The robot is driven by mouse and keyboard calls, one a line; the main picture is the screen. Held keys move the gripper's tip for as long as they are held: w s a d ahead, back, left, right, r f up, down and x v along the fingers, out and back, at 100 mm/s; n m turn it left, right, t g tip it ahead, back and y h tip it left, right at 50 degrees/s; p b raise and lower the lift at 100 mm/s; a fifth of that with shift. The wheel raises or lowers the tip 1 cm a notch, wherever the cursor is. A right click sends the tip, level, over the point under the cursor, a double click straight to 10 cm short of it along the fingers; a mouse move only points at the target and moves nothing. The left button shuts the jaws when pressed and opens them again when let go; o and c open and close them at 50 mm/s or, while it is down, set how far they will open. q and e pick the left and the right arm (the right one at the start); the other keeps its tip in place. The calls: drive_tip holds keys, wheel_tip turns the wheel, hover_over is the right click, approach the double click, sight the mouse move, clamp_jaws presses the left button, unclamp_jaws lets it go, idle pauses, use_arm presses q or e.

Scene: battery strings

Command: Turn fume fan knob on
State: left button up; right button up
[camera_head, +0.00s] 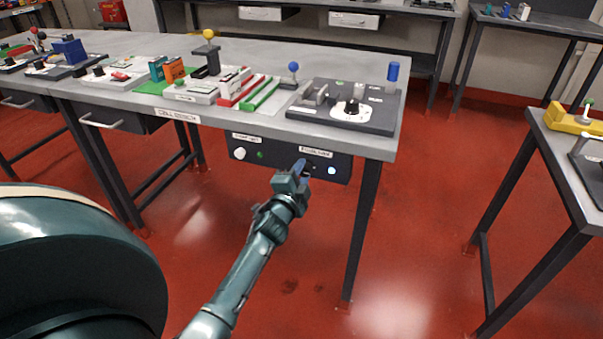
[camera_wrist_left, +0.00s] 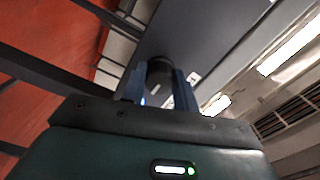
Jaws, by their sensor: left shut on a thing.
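A dark control panel (camera_head: 281,166) hangs under the front edge of the cell bench. Its right half has a white label, too small to read surely, above the fume fan knob. My left gripper (camera_head: 302,168) reaches up to that spot and covers most of the knob. In the left wrist view, the dark round knob (camera_wrist_left: 160,73) sits between the two blue fingers of my left gripper (camera_wrist_left: 159,88), which are shut on it. A light-blue lit spot (camera_head: 332,170) shows on the panel right of the gripper. My right gripper is not in view.
A white knob (camera_head: 239,153) and a green light (camera_head: 260,155) are on the panel's left half. A bench leg (camera_head: 364,230) stands to the right. The red floor is open in front.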

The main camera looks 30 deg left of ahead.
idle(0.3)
use_arm(q)
drive_tip(key=o, duration=1)
drive_tip(key=shift+c, duration=0.2)
drive_tip(key=shift+s, duration=0.1)
drive_tip(key=v, duration=1.3)
drive_tip(key=shift+d, duration=0.1)
